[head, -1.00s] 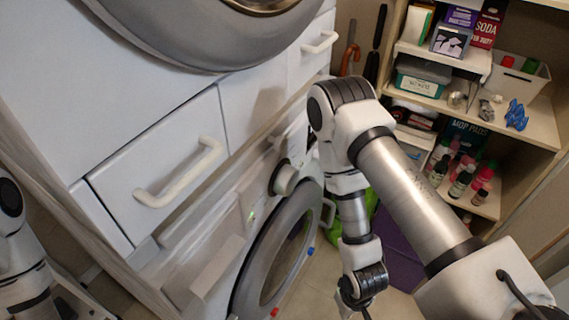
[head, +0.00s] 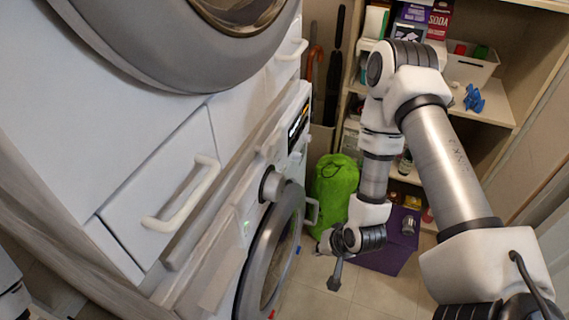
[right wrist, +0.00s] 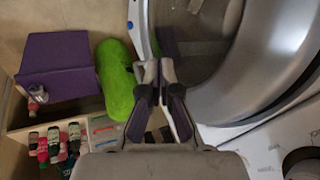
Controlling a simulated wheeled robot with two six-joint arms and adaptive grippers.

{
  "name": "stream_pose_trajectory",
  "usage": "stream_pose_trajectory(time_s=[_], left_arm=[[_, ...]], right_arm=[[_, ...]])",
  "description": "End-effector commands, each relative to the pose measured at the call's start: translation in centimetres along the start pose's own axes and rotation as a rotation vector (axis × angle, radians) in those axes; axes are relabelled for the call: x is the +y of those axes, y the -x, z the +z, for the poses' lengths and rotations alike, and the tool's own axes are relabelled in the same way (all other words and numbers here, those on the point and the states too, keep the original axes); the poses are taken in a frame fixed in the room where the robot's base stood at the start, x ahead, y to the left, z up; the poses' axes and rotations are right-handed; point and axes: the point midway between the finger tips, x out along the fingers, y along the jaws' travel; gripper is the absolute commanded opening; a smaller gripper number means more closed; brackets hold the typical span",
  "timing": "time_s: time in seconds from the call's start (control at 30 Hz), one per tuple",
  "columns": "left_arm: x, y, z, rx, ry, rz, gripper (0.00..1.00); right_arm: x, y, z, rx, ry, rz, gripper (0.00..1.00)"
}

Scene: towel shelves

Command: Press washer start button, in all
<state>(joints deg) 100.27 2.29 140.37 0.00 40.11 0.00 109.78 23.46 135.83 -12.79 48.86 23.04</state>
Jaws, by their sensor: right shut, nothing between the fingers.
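The lower washer stands at the centre of the head view, with its round grey-rimmed door (head: 262,262). Its white control panel bears a round knob (head: 271,184) and a dark lit display (head: 298,121). I cannot make out a start button for certain. My right gripper (head: 335,276) is shut and empty, pointing down in front of and to the right of the washer, apart from it. In the right wrist view the closed fingers (right wrist: 158,72) show beside the washer door ring (right wrist: 275,75), and a dark round knob (right wrist: 302,163) sits at lower right. My left gripper is out of view.
An upper machine (head: 150,60) sits above drawers with white handles (head: 183,195). A green bag (head: 335,188) and a purple box (head: 392,252) stand on the floor behind my right arm. Shelves (head: 495,100) with supplies are at the right. Tiled floor before the washer is clear.

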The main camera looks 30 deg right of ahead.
Motion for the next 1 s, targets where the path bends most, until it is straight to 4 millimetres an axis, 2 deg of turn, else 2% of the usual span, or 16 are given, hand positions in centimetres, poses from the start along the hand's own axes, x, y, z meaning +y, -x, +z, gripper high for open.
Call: stream_pose_trajectory(time_s=[0.03,0.1,0.2,0.33,0.47,0.77,1.0], left_arm=[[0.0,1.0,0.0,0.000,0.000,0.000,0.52],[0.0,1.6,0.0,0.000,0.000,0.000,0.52],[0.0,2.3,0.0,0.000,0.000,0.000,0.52],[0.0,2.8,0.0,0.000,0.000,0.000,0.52],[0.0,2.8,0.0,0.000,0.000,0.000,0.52],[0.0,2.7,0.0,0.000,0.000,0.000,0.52],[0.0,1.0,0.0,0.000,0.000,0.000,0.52]], right_arm=[[-1.0,1.3,-2.9,0.063,-0.103,-0.061,0.00],[-1.9,2.6,-6.6,0.143,-0.249,-0.155,0.00],[-2.8,4.8,-11.1,0.235,-0.430,-0.284,0.00],[-3.1,6.9,-14.8,0.305,-0.586,-0.407,0.00],[-3.1,7.6,-16.1,0.328,-0.645,-0.456,0.00],[-3.1,7.5,-16.1,0.328,-0.646,-0.457,0.00],[-4.6,6.4,-16.3,0.326,-0.639,-0.457,0.00]])
